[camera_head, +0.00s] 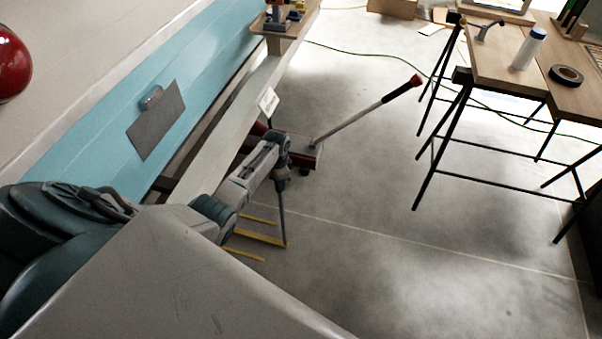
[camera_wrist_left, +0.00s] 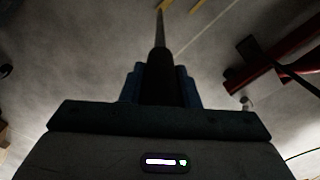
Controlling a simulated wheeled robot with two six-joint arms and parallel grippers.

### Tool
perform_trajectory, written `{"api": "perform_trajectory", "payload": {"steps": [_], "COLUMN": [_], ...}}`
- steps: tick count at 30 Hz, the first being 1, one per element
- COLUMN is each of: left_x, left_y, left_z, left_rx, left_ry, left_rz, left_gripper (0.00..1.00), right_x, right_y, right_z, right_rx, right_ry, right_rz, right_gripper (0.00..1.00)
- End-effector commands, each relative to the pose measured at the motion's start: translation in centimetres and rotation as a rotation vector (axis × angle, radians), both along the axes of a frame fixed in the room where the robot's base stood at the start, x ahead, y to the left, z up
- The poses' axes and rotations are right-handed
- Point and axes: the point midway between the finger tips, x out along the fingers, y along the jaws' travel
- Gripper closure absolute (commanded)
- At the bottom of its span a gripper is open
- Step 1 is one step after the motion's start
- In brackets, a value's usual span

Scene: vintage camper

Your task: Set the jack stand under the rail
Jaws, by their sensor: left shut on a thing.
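My left gripper (camera_head: 281,178) is shut on a thin grey rod (camera_head: 283,215) that points down towards the floor. The rod also shows in the left wrist view (camera_wrist_left: 160,32), running away from the fingers. I cannot tell whether it is part of the jack stand; no other jack stand is clear. Its lower end appears near short yellow bars (camera_head: 260,237) at floor level; contact is unclear. The pale rail (camera_head: 228,128) runs along the camper's lower side, left of the gripper. My right gripper is not in view.
A red floor jack (camera_head: 304,152) with a long red-gripped handle (camera_head: 372,108) stands just beyond my gripper. A white tag (camera_head: 268,101) is by the rail. A wooden workbench (camera_head: 500,58) stands at right. A green cord (camera_head: 372,54) crosses the floor. The middle floor is clear.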

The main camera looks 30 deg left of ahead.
Motion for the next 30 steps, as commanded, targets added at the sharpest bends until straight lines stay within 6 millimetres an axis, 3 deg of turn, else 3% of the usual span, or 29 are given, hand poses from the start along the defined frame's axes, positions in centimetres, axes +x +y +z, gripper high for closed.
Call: {"api": "perform_trajectory", "payload": {"steps": [1,3,12,18,29,30], "left_x": [-0.5,-1.0,-2.4,-2.7,-2.7,-2.6], "left_y": [2.1,3.9,8.6,9.7,9.7,9.7], "left_z": [0.3,0.2,0.1,0.1,0.1,0.1], "left_rx": [0.009,0.009,0.004,0.004,0.003,0.003], "left_ry": [0.002,0.002,-0.001,-0.002,-0.002,-0.003], "left_rz": [0.004,0.003,0.002,0.000,-0.001,-0.001], "left_gripper": [1.00,1.00,1.00,1.00,1.00,0.64], "right_x": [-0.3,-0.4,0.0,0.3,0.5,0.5], "right_y": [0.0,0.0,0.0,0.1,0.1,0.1], "right_z": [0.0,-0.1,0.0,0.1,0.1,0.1], "right_rx": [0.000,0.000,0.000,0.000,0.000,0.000], "right_ry": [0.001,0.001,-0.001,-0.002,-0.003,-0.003], "right_rz": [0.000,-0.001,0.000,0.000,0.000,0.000], "right_gripper": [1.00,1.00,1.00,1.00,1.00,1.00]}}
